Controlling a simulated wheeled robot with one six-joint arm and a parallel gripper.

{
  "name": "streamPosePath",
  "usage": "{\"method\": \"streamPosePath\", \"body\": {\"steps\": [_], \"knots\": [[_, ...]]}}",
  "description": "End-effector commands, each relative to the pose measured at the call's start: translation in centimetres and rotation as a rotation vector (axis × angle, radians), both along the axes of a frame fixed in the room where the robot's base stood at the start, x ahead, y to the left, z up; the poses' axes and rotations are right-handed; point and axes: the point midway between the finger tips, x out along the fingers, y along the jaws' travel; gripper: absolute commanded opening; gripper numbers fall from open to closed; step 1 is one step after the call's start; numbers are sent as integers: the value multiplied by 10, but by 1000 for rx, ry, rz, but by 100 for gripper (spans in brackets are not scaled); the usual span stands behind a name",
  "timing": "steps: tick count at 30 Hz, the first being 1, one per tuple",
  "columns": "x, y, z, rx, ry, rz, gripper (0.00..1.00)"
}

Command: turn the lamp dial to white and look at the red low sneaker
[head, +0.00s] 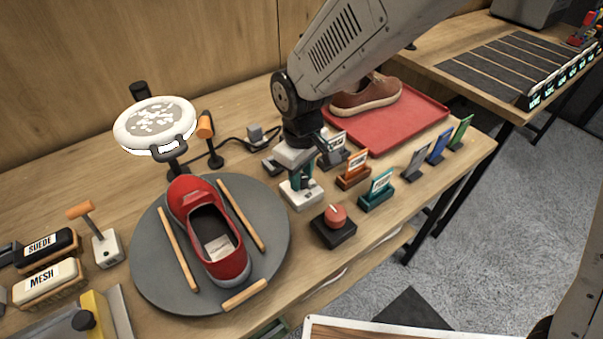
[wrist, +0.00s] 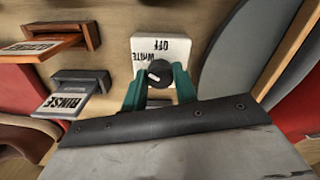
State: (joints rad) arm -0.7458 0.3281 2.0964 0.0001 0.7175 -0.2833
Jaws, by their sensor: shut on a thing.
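The lamp dial is a black knob (wrist: 160,72) with a white mark, on a white block (wrist: 177,47) lettered OFF and WHITE; the block also shows in the head view (head: 303,198). My gripper (wrist: 160,88) is shut on the knob, one teal finger on each side; in the head view my gripper (head: 304,180) is over the block. The knob's mark points toward the lower left in the wrist view; its exact setting is unclear. The red low sneaker (head: 228,262) lies on a grey round turntable (head: 155,285). The round white lamp head (head: 130,128) is behind it.
A red-topped knob (head: 336,217) on a black base and small signs, including a teal one (head: 380,187), stand right of my gripper. A brown shoe (head: 372,92) is on a red tray (head: 420,107). Brushes (head: 48,285) and an orange-handled switch (head: 105,248) are at left.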

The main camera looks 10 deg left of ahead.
Motion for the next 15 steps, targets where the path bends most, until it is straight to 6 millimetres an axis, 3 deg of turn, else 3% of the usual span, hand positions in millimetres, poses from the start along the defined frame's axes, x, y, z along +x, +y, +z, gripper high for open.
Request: {"method": "streamPosePath", "body": {"steps": [5,6,8,15], "knots": [[1,0,1,1,-2,-1,6],[1,0,1,1,-2,-1,34],[1,0,1,1,-2,-1,51],[0,0,0,1,-1,-1,51]]}}
